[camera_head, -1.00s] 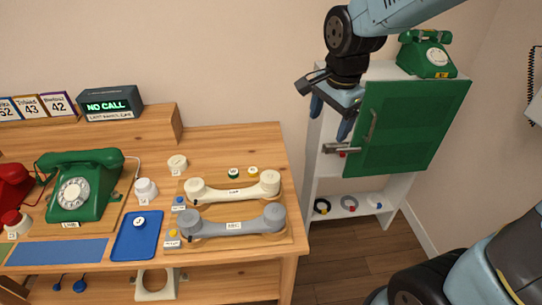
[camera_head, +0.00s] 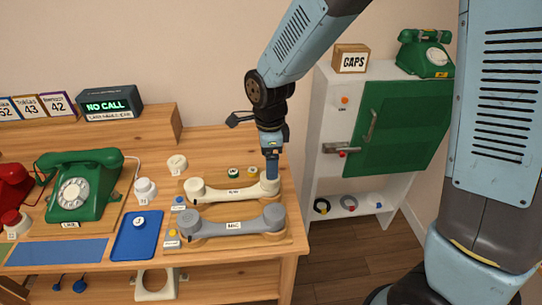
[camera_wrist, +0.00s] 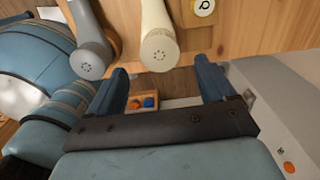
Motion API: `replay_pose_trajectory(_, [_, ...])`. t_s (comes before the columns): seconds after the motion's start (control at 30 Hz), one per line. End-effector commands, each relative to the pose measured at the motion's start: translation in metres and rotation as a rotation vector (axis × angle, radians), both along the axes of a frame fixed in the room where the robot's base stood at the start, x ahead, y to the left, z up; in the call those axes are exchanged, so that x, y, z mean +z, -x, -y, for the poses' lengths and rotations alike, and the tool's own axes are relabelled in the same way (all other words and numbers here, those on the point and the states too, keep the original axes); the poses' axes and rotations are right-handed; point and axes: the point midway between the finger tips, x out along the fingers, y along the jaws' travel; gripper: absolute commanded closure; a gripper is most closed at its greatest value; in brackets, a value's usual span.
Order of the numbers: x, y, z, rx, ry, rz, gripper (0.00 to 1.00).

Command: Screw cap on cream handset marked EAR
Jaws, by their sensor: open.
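The cream handset (camera_head: 233,193) lies on a wooden board on the table, its small label hard to read. The grey handset (camera_head: 235,226), labelled MIC, lies in front of it. My gripper (camera_head: 271,176) points down at the right end of the cream handset and hides part of it. In the wrist view my gripper (camera_wrist: 163,82) is open and empty. The perforated round end of the cream handset (camera_wrist: 159,48) shows just beyond the gap between the fingers; contact cannot be told. The grey handset's end (camera_wrist: 90,58) is left of the fingers there.
A loose cream cap (camera_head: 177,163) lies behind the board. Green (camera_head: 233,173) and yellow (camera_head: 252,171) pieces sit behind the cream handset. A blue tray (camera_head: 136,240) is left. A white cabinet (camera_head: 318,150) with a green door stands to the right, a CAPS box (camera_head: 351,59) on top.

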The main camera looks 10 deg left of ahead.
Motion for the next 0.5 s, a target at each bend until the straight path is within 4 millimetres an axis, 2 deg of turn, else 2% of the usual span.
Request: replay_pose_trajectory(0.5, [-0.04, 0.0, 0.001, 0.001, 0.0, -0.001, 0.17])
